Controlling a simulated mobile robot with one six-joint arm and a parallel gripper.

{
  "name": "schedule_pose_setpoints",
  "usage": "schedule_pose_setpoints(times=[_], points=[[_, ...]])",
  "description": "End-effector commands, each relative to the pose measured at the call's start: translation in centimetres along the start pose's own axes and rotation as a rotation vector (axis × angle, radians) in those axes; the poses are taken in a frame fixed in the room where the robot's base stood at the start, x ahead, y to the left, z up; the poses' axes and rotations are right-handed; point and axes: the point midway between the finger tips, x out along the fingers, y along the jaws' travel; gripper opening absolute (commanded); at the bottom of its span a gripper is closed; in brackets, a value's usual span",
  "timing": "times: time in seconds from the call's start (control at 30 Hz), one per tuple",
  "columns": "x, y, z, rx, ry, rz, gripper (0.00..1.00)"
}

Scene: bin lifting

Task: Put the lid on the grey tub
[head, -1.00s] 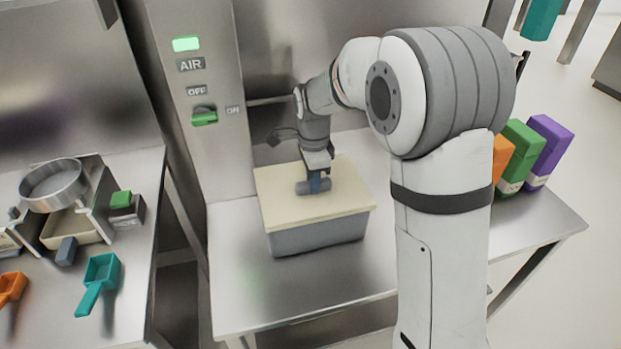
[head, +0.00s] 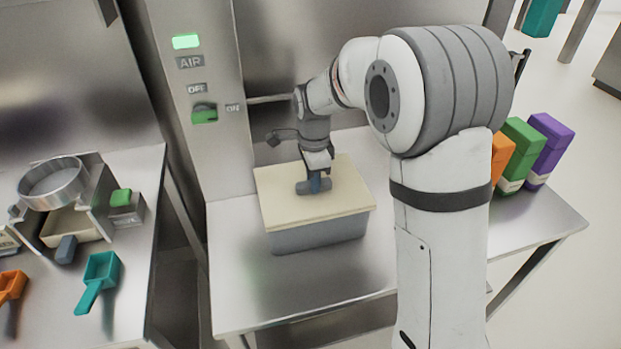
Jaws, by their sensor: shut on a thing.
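The grey tub (head: 318,236) stands on the steel table in the middle of the head view. The cream lid (head: 285,207) lies flat over the top of the tub and covers its opening. I cannot tell whether its edges are fully seated. A grey-blue handle (head: 302,188) sits at the middle of the lid. My gripper (head: 316,182) points down over the lid and is shut on this handle. The fingertips are partly hidden by the wrist and the handle.
The steel table (head: 245,285) has free room in front of the tub. Orange, green (head: 519,150) and purple (head: 551,146) boxes stand at the right. A control panel (head: 195,70) rises behind. The left bench holds a round sieve (head: 52,184) and a teal scoop (head: 100,272).

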Motion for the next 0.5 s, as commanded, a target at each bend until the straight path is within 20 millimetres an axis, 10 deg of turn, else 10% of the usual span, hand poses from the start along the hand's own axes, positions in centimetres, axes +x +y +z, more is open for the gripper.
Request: schedule_pose_setpoints(times=[0.27, 0.3, 0.5], points=[[0.01, -0.01, 0.00, 0.000, 0.000, 0.000, 0.00], [0.01, -0.01, 0.00, 0.000, 0.000, 0.000, 0.25], [0.01, -0.01, 0.00, 0.000, 0.000, 0.000, 0.41]])
